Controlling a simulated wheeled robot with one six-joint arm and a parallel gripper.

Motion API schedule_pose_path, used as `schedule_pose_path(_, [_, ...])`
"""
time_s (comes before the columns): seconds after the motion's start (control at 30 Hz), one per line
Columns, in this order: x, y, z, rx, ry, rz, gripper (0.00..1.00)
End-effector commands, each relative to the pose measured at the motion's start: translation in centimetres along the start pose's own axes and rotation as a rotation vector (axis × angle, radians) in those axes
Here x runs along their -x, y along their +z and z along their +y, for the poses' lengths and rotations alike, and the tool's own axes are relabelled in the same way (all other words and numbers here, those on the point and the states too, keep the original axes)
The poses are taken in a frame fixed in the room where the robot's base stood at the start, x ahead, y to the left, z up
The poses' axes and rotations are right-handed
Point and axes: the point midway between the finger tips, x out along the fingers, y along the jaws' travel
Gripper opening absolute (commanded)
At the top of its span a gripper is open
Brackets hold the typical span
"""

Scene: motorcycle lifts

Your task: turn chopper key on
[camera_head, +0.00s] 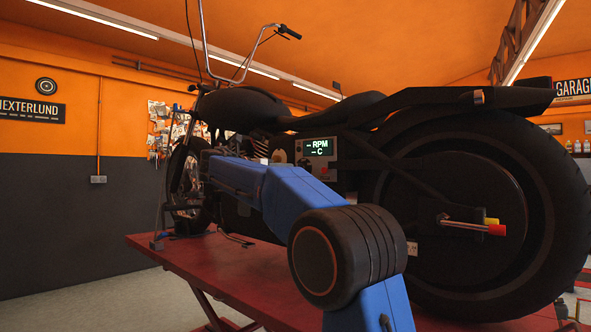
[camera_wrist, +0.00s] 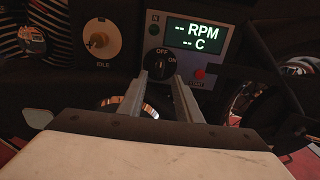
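The chopper (camera_head: 330,115) stands on a red lift. Its control panel (camera_head: 318,147) shows "-- RPM" and "-- C" in the head view. In the wrist view the round black key switch (camera_wrist: 158,62) sits at the panel's lower left, with OFF above it and ON at its upper right. Its exact angle is hard to read. My gripper (camera_wrist: 161,76) is open, with its two grey fingers apart just below and either side of the switch. Nothing is held, and I cannot tell if the fingertips touch the switch. In the head view my arm hides the gripper.
An IDLE knob (camera_wrist: 102,38) is left of the switch, and a red button (camera_wrist: 199,73) is to its right. The lift's red platform (camera_head: 235,275) lies under the bike. The rear wheel (camera_head: 500,210) is close to my arm. Open floor (camera_head: 75,312) is at left.

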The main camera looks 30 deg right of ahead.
Motion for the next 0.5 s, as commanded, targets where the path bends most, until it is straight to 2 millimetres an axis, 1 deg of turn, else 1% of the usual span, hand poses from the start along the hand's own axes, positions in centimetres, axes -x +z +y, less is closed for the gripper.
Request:
schedule_pose_path(0.03, [-1.0, 0.0, 0.0, 0.000, -0.003, 0.000, 0.31])
schedule_pose_path(0.3, [-5.5, 0.0, -0.1, 0.000, -0.002, 0.001, 0.31])
schedule_pose_path(0.5, [-7.5, -0.1, 0.0, 0.000, 0.000, 0.001, 0.31])
